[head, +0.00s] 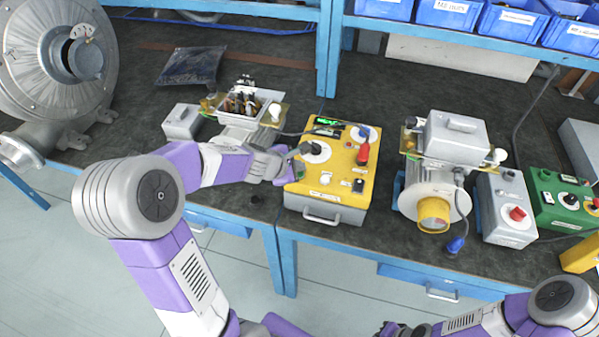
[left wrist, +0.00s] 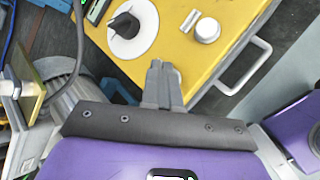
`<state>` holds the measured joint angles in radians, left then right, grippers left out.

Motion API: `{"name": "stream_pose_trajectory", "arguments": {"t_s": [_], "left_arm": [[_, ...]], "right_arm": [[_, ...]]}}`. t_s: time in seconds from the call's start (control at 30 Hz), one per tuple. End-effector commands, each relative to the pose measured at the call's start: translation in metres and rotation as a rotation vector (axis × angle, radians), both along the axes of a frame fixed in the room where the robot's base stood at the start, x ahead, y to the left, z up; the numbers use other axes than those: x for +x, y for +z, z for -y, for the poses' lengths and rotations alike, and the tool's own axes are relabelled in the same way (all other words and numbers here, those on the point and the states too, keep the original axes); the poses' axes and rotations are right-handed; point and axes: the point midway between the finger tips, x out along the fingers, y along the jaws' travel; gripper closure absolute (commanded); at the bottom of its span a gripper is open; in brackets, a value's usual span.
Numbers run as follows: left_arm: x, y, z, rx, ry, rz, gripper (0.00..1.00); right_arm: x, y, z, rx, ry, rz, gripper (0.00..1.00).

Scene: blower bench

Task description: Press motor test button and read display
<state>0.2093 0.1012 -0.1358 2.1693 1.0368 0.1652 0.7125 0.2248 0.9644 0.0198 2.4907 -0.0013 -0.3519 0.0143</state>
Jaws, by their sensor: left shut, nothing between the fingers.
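The yellow-topped test box (head: 340,195) stands on the bench in the middle of the head view. Its small display (head: 328,121) glows green at the back; I cannot read it. A black knob on a white dial (head: 315,151) and a pale round button (head: 325,178) sit on its top. In the left wrist view the knob (left wrist: 125,25) and button (left wrist: 206,30) lie beyond the fingertips. My left gripper (head: 291,158) is shut and empty at the box's left edge; its fingers (left wrist: 163,72) appear apart from the button. My right gripper (head: 397,328) is low at the bottom edge, its fingers unclear.
A blower motor (head: 433,190) stands to the right, an open terminal-box unit (head: 245,108) to the left. Cables cross the bench. A metal handle (head: 322,217) projects in front.

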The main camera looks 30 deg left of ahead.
Motion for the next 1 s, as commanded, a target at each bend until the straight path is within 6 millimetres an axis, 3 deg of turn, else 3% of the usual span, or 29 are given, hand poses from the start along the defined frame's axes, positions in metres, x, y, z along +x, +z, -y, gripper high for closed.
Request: {"name": "stream_pose_trajectory", "arguments": {"t_s": [0.73,1.0], "left_arm": [[0.000,-0.006,0.000,0.000,0.000,-0.001,1.00],[0.000,0.006,0.000,0.000,0.001,-0.002,1.00]], "right_arm": [[0.000,-0.005,0.000,0.000,0.000,0.000,1.00],[0.000,0.006,0.000,0.000,0.000,0.000,1.00]]}}
